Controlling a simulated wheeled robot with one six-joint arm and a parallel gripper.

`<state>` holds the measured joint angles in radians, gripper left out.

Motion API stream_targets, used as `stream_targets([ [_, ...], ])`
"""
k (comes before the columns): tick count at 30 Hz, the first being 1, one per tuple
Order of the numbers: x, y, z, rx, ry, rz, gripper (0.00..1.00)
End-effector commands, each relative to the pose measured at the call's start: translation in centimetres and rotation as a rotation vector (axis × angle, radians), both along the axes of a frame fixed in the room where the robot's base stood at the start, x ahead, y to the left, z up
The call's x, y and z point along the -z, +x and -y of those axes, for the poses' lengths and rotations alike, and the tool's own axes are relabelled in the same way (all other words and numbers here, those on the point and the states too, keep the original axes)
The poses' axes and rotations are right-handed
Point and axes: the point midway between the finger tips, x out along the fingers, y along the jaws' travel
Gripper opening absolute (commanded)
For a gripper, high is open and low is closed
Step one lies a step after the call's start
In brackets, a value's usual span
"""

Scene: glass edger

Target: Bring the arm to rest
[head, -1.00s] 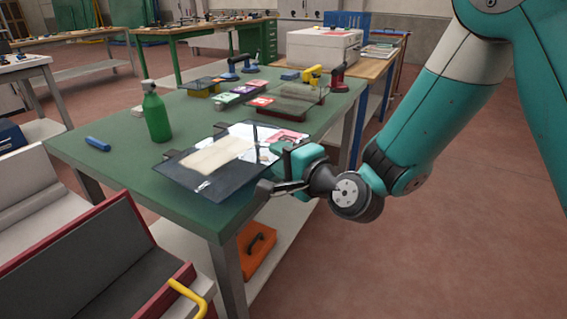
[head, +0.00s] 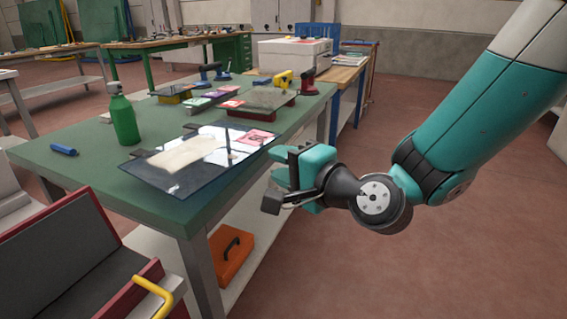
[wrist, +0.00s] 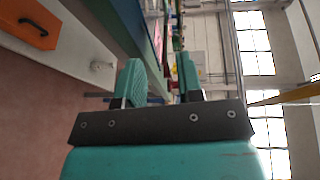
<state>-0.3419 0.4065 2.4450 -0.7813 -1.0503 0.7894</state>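My gripper (head: 285,180) is in the head view, off the right long edge of the green table (head: 100,183), apart from it and over the floor side. In the wrist view, its two teal fingers (wrist: 160,85) stand apart with nothing between them. My arm reaches in from the upper right, bent at the wrist. A glass pane (head: 180,180) lies on the near part of the table, with a beige cloth-like piece and a pink card on it.
A green bottle (head: 123,120) and a blue object (head: 63,150) stand on the table's left. Coloured packets (head: 215,95) and suction handles lie farther back. An orange case (head: 232,255) is on the lower shelf. A red-edged rack (head: 80,255) stands front left. Floor at right is clear.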

Motion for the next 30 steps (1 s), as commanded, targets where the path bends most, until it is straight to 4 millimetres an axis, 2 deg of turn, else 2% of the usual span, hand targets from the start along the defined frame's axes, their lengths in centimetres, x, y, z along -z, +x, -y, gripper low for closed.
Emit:
stream_targets([
  [5, -0.4, -1.1, -0.3, -0.072, -0.094, 0.012, 0.34],
  [8, -0.6, -3.2, -0.5, -0.193, -0.254, 0.028, 0.34],
  [11, -0.5, -6.2, 0.0, -0.352, -0.464, 0.049, 0.34],
  [14, -0.1, -9.5, 1.5, -0.518, -0.677, 0.063, 0.34],
  [18, 0.5, -13.8, 4.5, -0.730, -0.921, 0.059, 0.34],
  [28, 0.6, -21.8, 11.5, -1.115, -1.257, -0.008, 0.34],
  [30, -1.9, -22.0, 11.6, -1.131, -1.261, -0.012, 0.34],
])
